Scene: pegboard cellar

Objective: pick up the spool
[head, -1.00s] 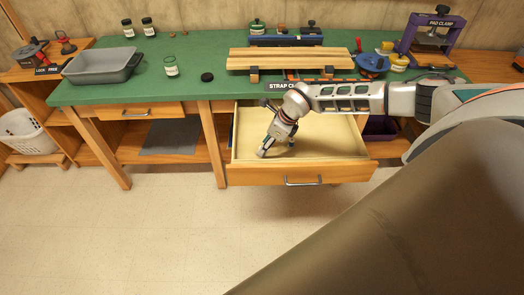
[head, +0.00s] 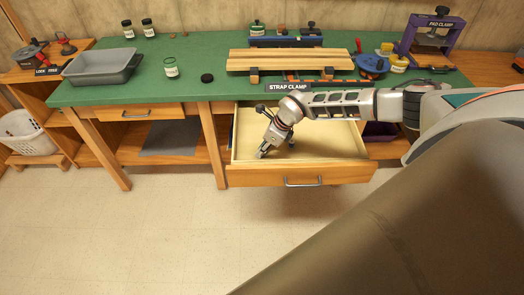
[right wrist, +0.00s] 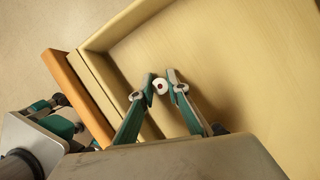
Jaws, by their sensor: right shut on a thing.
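A small white spool (right wrist: 160,86) with a dark centre hole shows in the right wrist view, inside the open drawer (right wrist: 236,50). My right gripper (right wrist: 161,84) is shut on it, with one fingertip on each side. In the head view my right gripper (head: 262,153) reaches down into the left part of the drawer, and the spool cannot be made out there. Whether the spool touches the drawer floor cannot be told. My left gripper is not in view.
The drawer front (head: 300,175) stands pulled out below the green bench top (head: 140,88). The drawer walls surround my right gripper. On the bench are a grey tray (head: 103,68), a jar (head: 171,68) and wooden boards (head: 290,59). The floor in front is clear.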

